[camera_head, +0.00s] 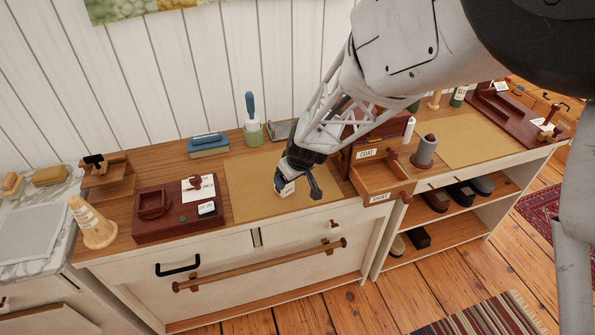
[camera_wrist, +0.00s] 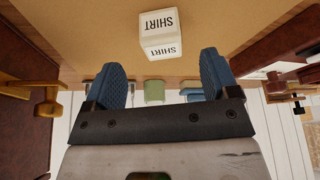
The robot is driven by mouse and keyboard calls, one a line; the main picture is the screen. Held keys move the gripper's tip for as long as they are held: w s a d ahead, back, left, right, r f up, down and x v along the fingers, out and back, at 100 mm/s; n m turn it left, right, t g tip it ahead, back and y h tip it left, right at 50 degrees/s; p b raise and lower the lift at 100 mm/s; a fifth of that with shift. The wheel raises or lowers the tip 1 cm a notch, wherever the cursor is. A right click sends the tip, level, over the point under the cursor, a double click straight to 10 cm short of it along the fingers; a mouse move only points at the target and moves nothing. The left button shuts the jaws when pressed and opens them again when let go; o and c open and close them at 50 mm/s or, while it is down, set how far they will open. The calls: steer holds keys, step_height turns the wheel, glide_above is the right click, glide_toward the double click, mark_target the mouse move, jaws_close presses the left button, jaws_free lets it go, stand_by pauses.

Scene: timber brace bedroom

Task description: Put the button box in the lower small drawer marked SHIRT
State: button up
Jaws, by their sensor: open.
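The button box (camera_wrist: 160,47) is a small white block with SHIRT printed on two faces. It stands on the tan mat (camera_head: 245,175); in the head view the box (camera_head: 288,188) shows partly behind a finger. My gripper (camera_head: 297,188) is over the mat by the box. In the wrist view my gripper (camera_wrist: 163,72) is open, with the box just beyond and between its blue fingertips, apart from both. The lower small drawer (camera_head: 383,178) stands pulled out to the right, with a SHIRT card (camera_head: 380,198) on its front. A COAT card (camera_head: 367,153) is above it.
A dark red tray (camera_head: 178,222) with cards lies left of the mat. A blue-handled brush in a green pot (camera_head: 253,132) and stacked blue books (camera_head: 208,146) stand behind. A grey spool (camera_head: 425,152) stands right of the drawer. My arm hides part of the small cabinet.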

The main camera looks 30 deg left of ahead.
steer(key=shift+a+f, duration=0.2)
steer(key=shift+f, duration=0.35)
steer(key=shift+a+x, duration=0.2)
steer(key=shift+x, duration=2.45)
steer(key=shift+r, duration=0.15)
steer(key=shift+w, duration=0.1)
steer(key=c, duration=1.1)
steer(key=shift+r, duration=0.15)
